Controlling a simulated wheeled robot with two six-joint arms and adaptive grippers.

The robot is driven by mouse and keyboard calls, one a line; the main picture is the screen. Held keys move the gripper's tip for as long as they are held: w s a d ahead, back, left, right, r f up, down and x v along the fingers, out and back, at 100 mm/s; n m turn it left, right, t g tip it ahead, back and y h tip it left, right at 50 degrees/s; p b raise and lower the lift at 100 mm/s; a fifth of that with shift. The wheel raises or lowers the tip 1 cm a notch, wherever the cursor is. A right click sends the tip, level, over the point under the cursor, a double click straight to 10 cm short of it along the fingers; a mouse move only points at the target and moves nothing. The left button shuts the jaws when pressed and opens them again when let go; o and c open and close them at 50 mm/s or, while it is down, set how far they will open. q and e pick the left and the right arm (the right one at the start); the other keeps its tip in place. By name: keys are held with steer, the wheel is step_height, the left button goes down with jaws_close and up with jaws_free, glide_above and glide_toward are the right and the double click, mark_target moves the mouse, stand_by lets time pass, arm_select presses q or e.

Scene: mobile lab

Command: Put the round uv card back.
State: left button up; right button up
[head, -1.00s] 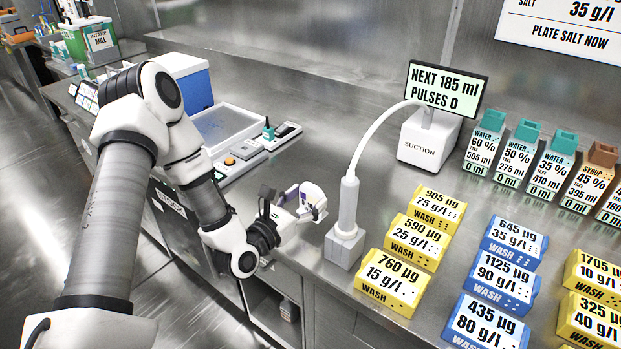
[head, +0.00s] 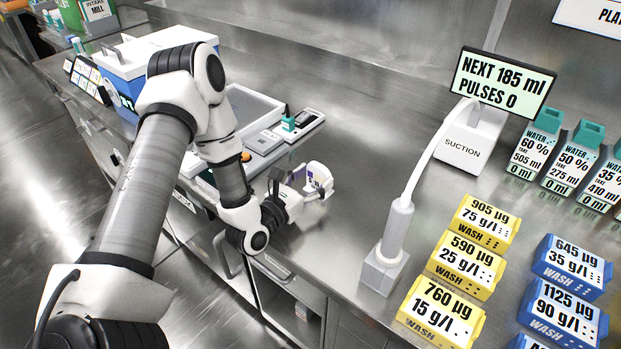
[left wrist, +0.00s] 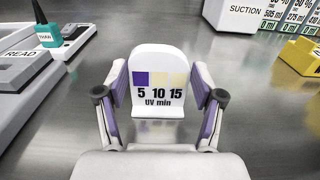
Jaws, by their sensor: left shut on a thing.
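The round UV card (left wrist: 158,85) is white with a rounded top. It bears purple and pale yellow patches and the text "5 10 15 UV min". My left gripper (left wrist: 160,108) is shut on it, with a finger at each side. In the head view the card (head: 321,178) is held upright over the bare bench, left of the suction post. My left gripper also shows in the head view (head: 308,186). The card's place is not clearly identifiable; small panels with coloured patches (head: 88,75) stand at the bench's far left. My right gripper is not in view.
A suction unit (head: 470,147) with a hose and post (head: 393,240) stands right of the card. A READ device (left wrist: 22,72), a tray (head: 253,108) and a blue-and-white box (head: 135,60) are to the left.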

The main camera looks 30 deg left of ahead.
arm_select(q)
steer(key=shift+s+d+r, duration=0.15)
steer(key=shift+s, duration=0.15)
steer(key=o, duration=1.1)
steer(key=shift+w+f, duration=0.15)
steer(key=shift+f, duration=0.1)
steer(key=shift+r, duration=0.1)
